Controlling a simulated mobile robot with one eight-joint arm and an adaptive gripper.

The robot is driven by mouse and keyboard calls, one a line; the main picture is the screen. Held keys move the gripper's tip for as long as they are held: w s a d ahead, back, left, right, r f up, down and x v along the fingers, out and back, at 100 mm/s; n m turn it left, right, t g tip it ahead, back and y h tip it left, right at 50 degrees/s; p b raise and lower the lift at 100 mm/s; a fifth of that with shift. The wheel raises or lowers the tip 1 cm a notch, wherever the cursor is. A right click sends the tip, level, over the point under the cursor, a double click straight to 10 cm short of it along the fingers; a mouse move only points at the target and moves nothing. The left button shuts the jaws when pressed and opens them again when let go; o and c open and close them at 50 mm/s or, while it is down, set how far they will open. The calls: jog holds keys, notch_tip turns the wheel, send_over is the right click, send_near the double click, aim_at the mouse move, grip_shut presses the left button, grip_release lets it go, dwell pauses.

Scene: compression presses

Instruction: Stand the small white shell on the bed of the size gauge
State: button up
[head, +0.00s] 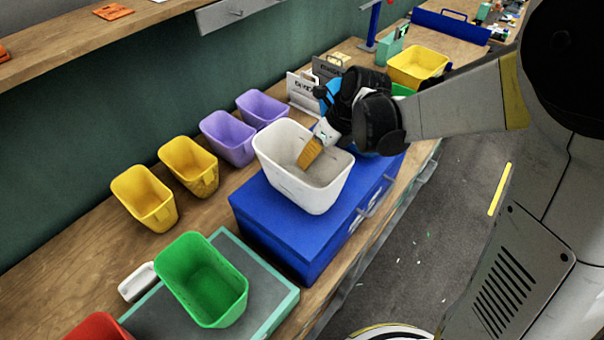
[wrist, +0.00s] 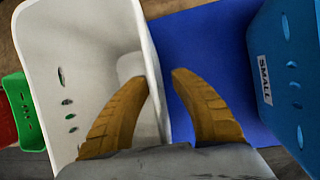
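A white bin (head: 290,185) stands on a blue box (head: 290,225). My gripper (head: 309,154) is over the bin's far right side, its orange fingers pointing down into it. I cannot identify the size gauge with certainty.
A blue bin labelled SMALL (wrist: 290,70) stands right of the fingers. A green bin (head: 203,280) sits on a teal-edged platform (head: 268,300), beside a small white object (head: 137,282). Yellow bins (head: 145,198) and purple bins (head: 228,138) line the wall. Placards (head: 303,92) stand behind my gripper.

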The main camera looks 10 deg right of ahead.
grip_shut()
jog(key=shift+r, duration=0.1)
dwell(0.3)
jog(key=shift+r+p, duration=0.15)
jog(key=shift+p, duration=0.15)
notch_tip(320, 180, up, 4)
jog(key=shift+f+p, duration=0.1)
jog(key=shift+p, duration=0.6)
jog(key=shift+s+d+r, duration=0.3)
jog(key=shift+d+r, duration=0.35)
jog(key=shift+r, duration=0.05)
jog(key=s+d+r+p, duration=0.2)
jog(key=s+d+r, duration=0.2)
jog(key=d, duration=0.5)
jog(key=shift+v, duration=0.9)
